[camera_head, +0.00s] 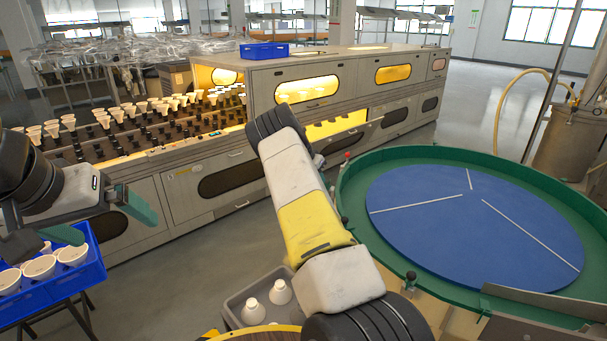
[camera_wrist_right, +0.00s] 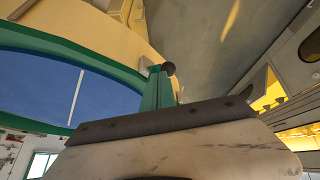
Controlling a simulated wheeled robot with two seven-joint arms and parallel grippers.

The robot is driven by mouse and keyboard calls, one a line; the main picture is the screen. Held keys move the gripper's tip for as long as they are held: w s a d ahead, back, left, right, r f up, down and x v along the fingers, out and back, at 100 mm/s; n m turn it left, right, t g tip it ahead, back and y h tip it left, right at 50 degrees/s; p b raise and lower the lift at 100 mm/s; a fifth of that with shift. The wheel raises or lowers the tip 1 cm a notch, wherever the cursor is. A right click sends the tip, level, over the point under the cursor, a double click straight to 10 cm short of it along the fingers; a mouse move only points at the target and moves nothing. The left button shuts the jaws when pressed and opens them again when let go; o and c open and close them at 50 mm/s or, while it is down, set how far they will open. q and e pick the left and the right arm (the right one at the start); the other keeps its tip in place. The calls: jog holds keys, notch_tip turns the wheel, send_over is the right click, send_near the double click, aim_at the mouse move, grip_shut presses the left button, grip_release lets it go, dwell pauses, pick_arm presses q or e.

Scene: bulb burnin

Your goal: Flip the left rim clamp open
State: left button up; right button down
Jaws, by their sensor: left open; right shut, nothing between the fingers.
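The round table has a green rim (camera_head: 440,152) around a blue disc (camera_head: 470,225). A small black knob (camera_head: 345,220) shows at the rim's left edge, beside my right forearm; I take it as the left rim clamp, but its lever position cannot be made out. In the right wrist view a dark ball knob (camera_wrist_right: 168,69) is close to the tips of my right gripper (camera_wrist_right: 157,75), which is shut and empty; contact cannot be told. My left gripper (camera_head: 105,222) is open and empty at the far left.
A red-knobbed lever (camera_head: 347,155) and another black knob (camera_head: 410,276) are also on the rim. A blue crate of white cups (camera_head: 92,243) is below my left gripper. A grey bin (camera_head: 233,305) stands near my right arm. The long machine (camera_head: 205,185) is behind.

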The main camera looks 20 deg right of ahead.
jog(key=shift+w+a+f, duration=0.1)
jog(key=shift+a+f, duration=0.1)
jog(key=shift+a, duration=0.05)
dwell(0.5)
jog(key=s+d+v, duration=0.1)
jog(key=v, duration=1.1)
jog(key=shift+s+d+r, duration=0.2)
jog(key=shift+s+r, duration=0.2)
jog(key=shift+r, duration=0.1)
jog(key=shift+r, duration=0.1)
